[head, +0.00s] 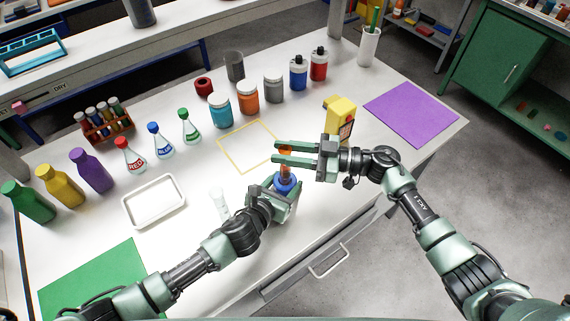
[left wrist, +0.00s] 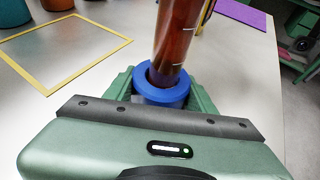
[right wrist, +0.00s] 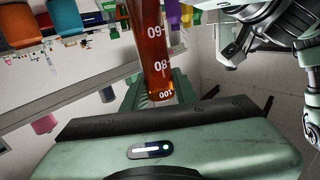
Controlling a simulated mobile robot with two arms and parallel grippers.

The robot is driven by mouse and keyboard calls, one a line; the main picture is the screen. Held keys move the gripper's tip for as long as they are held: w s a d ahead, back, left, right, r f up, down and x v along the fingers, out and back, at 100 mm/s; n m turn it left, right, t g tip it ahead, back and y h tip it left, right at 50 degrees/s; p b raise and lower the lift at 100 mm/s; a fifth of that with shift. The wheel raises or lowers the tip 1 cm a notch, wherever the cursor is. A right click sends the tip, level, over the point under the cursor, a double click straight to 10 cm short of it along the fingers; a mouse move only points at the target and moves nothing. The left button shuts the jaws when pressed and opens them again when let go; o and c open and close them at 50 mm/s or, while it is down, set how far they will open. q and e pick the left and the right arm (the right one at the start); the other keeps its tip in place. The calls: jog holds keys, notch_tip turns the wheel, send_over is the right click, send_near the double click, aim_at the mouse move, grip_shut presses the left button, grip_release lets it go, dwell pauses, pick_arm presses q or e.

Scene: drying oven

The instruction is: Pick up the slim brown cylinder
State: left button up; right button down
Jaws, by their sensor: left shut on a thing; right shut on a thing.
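The slim brown cylinder (head: 286,168) is amber and see-through, with white graduation marks and a blue base. It stands between my two grippers near the table's front edge. My left gripper (head: 284,186) is shut on its lower end, around the blue base (left wrist: 162,88); the brown tube (left wrist: 176,38) rises from it in the left wrist view. My right gripper (head: 284,153) is shut on its upper end. In the right wrist view the tube (right wrist: 147,48) shows marks near 60, 80 and 100, the 100 nearest the gripper. Its exact ends are hidden by the fingers.
A yellow square outline (head: 248,146) lies empty behind the grippers. A yellow device (head: 340,114) stands close to my right gripper. A clear cylinder (head: 219,204) stands near my left arm. A white tray (head: 154,201), flasks and jars are at left and back. A purple mat (head: 411,113) lies right.

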pick_arm(q)
jog(key=o, duration=1.4)
pick_arm(e)
notch_tip(320, 180, up, 10)
pick_arm(q)
jog(key=v, duration=1.2)
jog(key=shift+f, duration=0.1)
pick_arm(e)
jog(key=shift+s, duration=0.1)
